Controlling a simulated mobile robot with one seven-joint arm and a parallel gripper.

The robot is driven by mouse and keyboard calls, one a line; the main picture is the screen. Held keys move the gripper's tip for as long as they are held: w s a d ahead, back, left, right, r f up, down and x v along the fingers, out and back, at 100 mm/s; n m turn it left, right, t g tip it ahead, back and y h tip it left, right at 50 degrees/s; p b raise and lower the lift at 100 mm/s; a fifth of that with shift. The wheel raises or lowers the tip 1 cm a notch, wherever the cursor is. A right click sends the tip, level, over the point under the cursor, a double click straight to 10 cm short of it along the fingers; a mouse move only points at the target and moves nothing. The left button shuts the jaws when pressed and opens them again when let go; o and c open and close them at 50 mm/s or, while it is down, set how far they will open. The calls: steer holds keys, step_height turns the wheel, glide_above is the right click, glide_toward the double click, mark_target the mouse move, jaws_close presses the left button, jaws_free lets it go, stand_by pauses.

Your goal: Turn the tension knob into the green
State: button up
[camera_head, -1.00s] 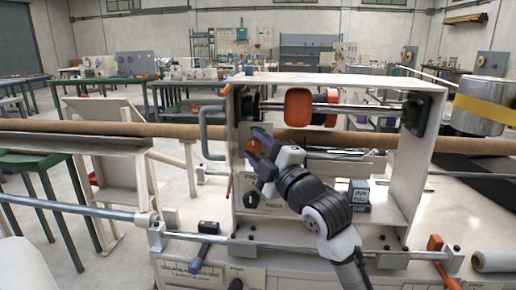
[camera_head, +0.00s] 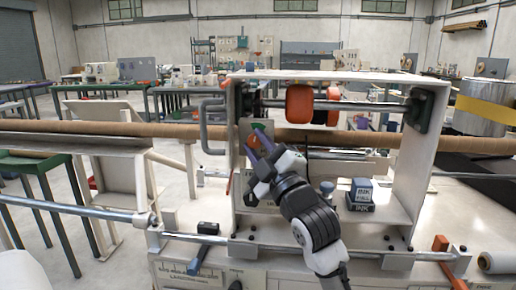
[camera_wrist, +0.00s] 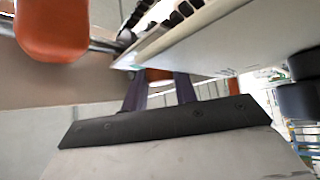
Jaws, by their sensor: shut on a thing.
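My gripper (camera_head: 257,141) is at the left upright panel (camera_head: 241,112) of the white frame, its dark purple fingers pointing up and left at a small red and green marked dial (camera_head: 263,127). In the wrist view the two fingers (camera_wrist: 160,92) close on a small orange-red part (camera_wrist: 158,75), which I take to be the tension knob. The fingers hide most of the knob and dial. I cannot read where the knob points or whether it stands in the green.
Orange rollers (camera_head: 299,104) on a steel shaft sit above and right of my gripper. An ink box (camera_head: 360,192) stands on the shelf at right. A grey bent handle (camera_head: 205,125) is at left.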

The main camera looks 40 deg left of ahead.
steer(key=o, duration=1)
steer(key=shift+c, duration=0.2)
steer(key=shift+d+f, duration=0.1)
steer(key=b+v, duration=0.4)
steer(key=v, duration=0.9)
steer(key=shift+d+b, duration=0.3)
steer(key=shift+s+f, duration=0.1)
steer(key=shift+s, duration=0.1)
